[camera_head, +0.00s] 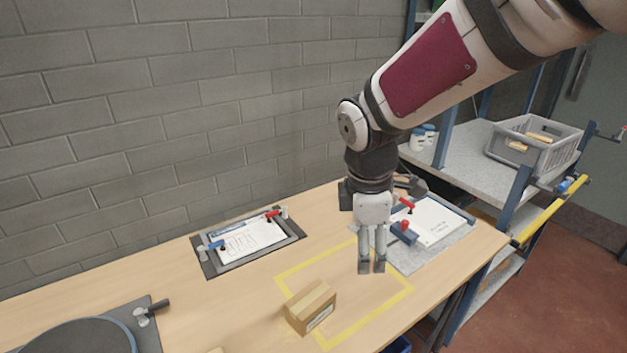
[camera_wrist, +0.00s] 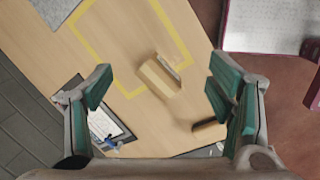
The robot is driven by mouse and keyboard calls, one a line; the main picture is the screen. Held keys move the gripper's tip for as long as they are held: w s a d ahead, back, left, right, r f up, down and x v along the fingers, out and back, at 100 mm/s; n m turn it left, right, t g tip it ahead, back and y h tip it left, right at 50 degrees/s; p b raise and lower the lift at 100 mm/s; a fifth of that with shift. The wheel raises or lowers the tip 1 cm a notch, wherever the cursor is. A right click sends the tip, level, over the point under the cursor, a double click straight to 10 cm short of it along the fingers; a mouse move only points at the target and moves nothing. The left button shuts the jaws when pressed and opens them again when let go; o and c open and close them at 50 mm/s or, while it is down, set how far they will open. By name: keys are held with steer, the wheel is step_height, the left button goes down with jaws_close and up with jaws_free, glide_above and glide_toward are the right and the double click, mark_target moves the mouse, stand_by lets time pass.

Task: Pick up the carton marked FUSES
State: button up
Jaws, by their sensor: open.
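A small brown carton (camera_head: 311,307) with a paler tape strip and a white label on its side sits on the wooden bench, at the left edge of a yellow taped outline (camera_head: 405,291). The label is too small to read. The carton (camera_wrist: 160,76) also shows in the wrist view, beyond and between my fingers. My gripper (camera_head: 372,267) points down above the bench, to the right of the carton and apart from it. In the wrist view my gripper (camera_wrist: 160,92) has its green-padded fingers spread wide with nothing between them.
A framed sheet with clamps (camera_head: 245,241) lies near the wall. Another clamped sheet (camera_head: 432,222) lies behind my gripper. A round dark object (camera_head: 85,338) stands front left. A grey crate (camera_head: 533,142) sits on the shelf at right. The bench around the carton is mostly clear.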

mark_target(311, 298)
steer(key=w+a+f+n, duration=0.1)
steer(key=a+f+n, duration=0.2)
steer(key=f, duration=0.3)
steer(key=w+a+f+n+g, duration=0.1)
steer(key=a+f+n, duration=0.2)
steer(key=f, duration=0.4)
steer(key=w+a+f+n+y, duration=0.1)
steer(key=a+f+n, duration=0.2)
steer(key=f, duration=0.3)
steer(key=shift+w+a+f+g+p, duration=0.3)
steer(key=shift+w+a+f+p, duration=0.1)
steer(key=shift+a, duration=0.2)
steer(key=shift+w+f+p, duration=0.1)
steer(key=shift+f+p, duration=0.4)
steer(key=shift+f, duration=2.6)
steer(key=shift+c, duration=0.6)
steer(key=c, duration=1.3)
